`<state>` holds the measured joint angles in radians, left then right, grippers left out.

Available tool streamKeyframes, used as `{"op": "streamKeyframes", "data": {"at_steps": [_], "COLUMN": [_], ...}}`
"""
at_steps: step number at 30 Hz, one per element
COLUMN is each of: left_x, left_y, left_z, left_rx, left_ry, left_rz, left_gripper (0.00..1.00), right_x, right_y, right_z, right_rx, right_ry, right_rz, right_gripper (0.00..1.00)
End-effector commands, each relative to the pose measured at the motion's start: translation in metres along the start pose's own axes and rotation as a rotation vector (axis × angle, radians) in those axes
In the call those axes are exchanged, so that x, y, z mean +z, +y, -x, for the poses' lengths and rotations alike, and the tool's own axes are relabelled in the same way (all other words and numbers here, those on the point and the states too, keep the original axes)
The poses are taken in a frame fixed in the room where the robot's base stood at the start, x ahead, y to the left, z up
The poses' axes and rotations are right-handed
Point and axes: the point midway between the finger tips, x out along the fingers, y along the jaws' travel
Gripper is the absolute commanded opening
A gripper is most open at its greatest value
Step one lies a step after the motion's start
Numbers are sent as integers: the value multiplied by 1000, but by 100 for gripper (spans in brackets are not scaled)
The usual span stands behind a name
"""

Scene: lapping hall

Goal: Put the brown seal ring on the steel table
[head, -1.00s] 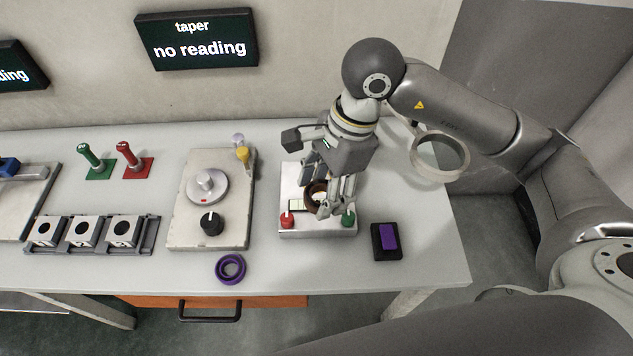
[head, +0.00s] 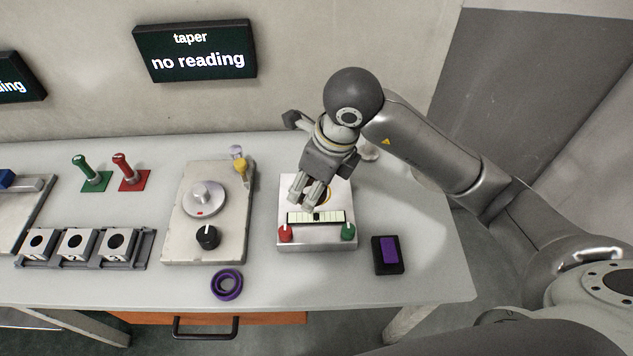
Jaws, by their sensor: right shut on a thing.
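My right gripper (head: 306,195) is over the steel-topped block (head: 292,242) on the bench, pointing down. It is shut on the brown seal ring (head: 325,194), which shows only in part, dark behind and right of the fingers near the back of the block. I cannot tell whether the ring touches the block's top. The block has a pale scale strip (head: 316,217), a red knob (head: 286,234) and a green knob (head: 348,233) along its front. My left gripper is not in view.
A purple ring (head: 227,284) lies near the front edge. Left stand a dial plate (head: 183,237), a holder with numbered blocks (head: 75,243), and green (head: 83,166) and red (head: 126,168) handles. A black box with a purple top (head: 388,254) is at right.

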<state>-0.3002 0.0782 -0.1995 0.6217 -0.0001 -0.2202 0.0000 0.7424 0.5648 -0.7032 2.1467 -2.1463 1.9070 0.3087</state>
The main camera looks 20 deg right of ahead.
Motion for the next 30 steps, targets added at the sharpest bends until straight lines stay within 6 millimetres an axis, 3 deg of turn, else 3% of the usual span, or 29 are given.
{"op": "streamKeyframes", "data": {"at_steps": [3,9,12,20,26,30], "left_x": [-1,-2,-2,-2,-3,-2], "left_y": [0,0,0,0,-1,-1], "left_z": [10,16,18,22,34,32], "left_rx": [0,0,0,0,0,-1], "left_ry": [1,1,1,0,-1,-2], "left_rz": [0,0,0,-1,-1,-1], "left_gripper": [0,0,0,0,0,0], "right_x": [6,7,8,7,0,0], "right_y": [-28,-55,-63,-72,-71,-72], "right_z": [-13,-54,-64,-80,-104,-106], "right_rx": [2,3,3,4,4,0], "right_ry": [5,4,1,2,0,-1], "right_rz": [-5,-2,1,1,3,4], "right_gripper": [29,29,29,29,29,29]}}
